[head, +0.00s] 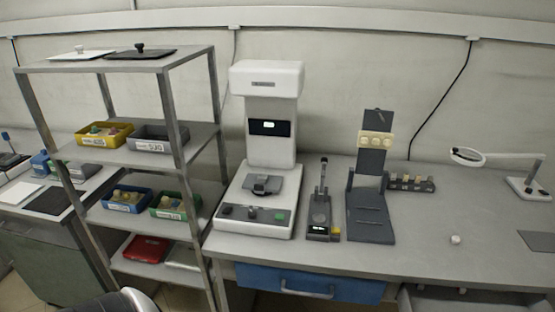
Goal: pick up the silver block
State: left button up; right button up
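I cannot pick out a silver block with certainty. A small pale, whitish piece (455,239) lies alone on the workbench at the right; it is too small to tell its material or exact shape. A dark rack (427,187) with several small beige and grey pieces stands behind it to the left. The bins on the shelf hold small pieces whose colours are hard to make out. Neither of my grippers is in view. A white and black rounded part of mine shows at the bottom left edge.
A metal shelf (187,128) at left carries a yellow bin (92,143), grey bin (158,145), blue bin (124,207) and green bin (172,213). A white machine (270,130), a dark stand (371,222) and a magnifier lamp (530,188) stand on the bench (420,255). The bench's right front is mostly clear.

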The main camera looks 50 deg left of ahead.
aim_at(262, 178)
jog(key=u, duration=1.55)
jog(key=i+j+z, duration=0.15)
jog(key=j+z, duration=0.15)
jog(key=i+j+z, duration=0.1)
jog(key=j+z, duration=0.2)
jog(key=j, duration=0.15)
